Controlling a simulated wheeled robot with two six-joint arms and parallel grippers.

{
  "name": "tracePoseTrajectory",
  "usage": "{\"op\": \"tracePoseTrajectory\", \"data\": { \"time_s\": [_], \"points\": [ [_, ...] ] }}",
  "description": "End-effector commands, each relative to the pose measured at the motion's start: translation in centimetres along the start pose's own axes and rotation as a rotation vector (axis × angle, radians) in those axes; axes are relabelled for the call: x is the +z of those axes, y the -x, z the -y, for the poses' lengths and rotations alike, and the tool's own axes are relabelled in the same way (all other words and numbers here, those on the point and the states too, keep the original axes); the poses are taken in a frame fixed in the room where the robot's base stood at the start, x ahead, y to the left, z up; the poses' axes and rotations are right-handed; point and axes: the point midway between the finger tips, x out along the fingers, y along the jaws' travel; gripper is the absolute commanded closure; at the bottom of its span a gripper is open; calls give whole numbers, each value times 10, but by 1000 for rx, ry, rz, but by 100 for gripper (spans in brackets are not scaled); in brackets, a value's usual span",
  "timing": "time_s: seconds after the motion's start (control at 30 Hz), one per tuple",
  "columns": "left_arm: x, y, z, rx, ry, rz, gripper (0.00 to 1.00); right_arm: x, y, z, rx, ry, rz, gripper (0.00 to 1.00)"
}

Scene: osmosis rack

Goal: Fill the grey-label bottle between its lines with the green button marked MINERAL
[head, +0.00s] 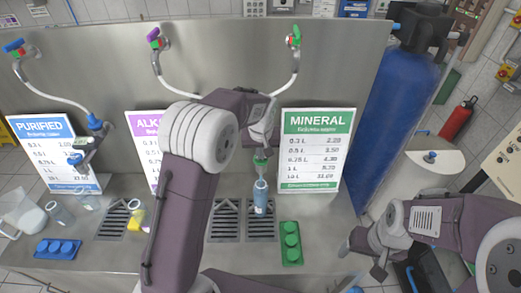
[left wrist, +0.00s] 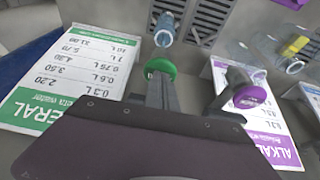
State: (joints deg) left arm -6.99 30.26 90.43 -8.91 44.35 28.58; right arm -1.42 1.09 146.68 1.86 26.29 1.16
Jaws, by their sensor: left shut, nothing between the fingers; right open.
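A light blue bottle (head: 260,198) stands upright on the drain grating in front of the MINERAL sign (head: 315,150). Its open mouth shows in the left wrist view (left wrist: 163,38); its label and fill level are too small to read. A green round part (head: 260,162) sits just above the bottle; it also shows in the left wrist view (left wrist: 160,68). My left gripper (head: 261,148) is shut and empty, close above the green part; contact cannot be told. My right gripper (head: 362,260) is open and empty at the counter's right end, away from the bottle.
A green block (head: 291,243) lies right of the bottle and a blue block (head: 58,249) far left. A jug (head: 24,212) and a yellow-marked bottle (head: 136,217) stand left. A purple part (left wrist: 250,97) is near my left gripper. A blue tank (head: 390,110) stands right.

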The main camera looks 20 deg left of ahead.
Motion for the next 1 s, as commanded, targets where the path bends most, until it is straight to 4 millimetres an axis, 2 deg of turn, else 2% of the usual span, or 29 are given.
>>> {"op": "tracePoseTrajectory", "data": {
  "time_s": [0.03, 0.83, 0.93, 1.0],
  "points": [
    [6, -5, 1, -7, 0, 19, 100, 0, -1, 0, 0, 0, 0, 24],
    [6, -5, 1, -6, 0, 19, 100, 0, -1, 0, 0, 0, 0, 24],
    [3, 3, 2, -6, 0, 18, 100, -1, 7, 0, 0, 0, 0, 24],
    [-2, 16, 4, -5, 0, 15, 100, -2, 19, 0, 0, 0, 0, 24]
  ]
}}
